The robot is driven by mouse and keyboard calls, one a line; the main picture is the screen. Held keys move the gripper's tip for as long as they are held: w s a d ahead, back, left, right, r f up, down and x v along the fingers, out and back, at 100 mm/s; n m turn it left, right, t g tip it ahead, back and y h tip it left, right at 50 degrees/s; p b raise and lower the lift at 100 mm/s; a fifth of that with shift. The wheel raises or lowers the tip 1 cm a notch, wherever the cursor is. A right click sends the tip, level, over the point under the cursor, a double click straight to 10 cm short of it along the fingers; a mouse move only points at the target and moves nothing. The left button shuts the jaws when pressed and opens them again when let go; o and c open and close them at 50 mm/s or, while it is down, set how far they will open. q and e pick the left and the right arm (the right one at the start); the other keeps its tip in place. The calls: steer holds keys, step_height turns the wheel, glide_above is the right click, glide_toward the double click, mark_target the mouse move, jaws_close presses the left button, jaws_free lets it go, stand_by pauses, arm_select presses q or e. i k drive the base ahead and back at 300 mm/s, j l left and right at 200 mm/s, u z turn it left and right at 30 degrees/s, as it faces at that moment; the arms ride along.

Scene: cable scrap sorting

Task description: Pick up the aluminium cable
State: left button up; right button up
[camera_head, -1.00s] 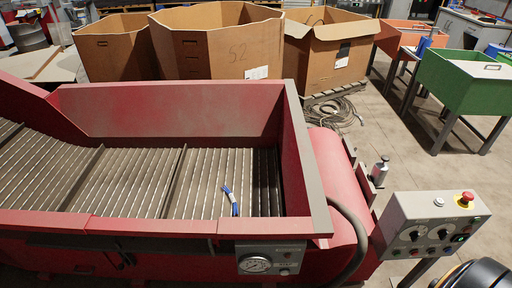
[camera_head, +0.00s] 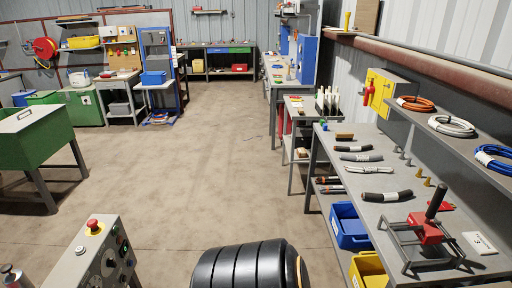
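Neither gripper is in view. Several short cable pieces lie in a row on the grey workbench (camera_head: 440,199) at the right. They include a thick dark piece (camera_head: 387,196) at the near end, a pale thin bundle (camera_head: 369,170), a grey piece (camera_head: 361,157) and a dark piece (camera_head: 352,148). I cannot tell from here which, if any, is the aluminium cable.
Cable coils (camera_head: 451,126) lie on the shelf above. Blue (camera_head: 349,227) and yellow (camera_head: 368,271) bins sit below. A control box (camera_head: 95,257) and a black ribbed cylinder (camera_head: 240,267) are close. The middle floor is open.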

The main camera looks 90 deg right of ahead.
mark_target(357, 158)
steer(key=z, duration=3.75)
steer(key=i+j+z, duration=0.15)
steer(key=z, duration=0.3)
steer(key=i+j+z, duration=0.25)
steer(key=z, duration=0.2)
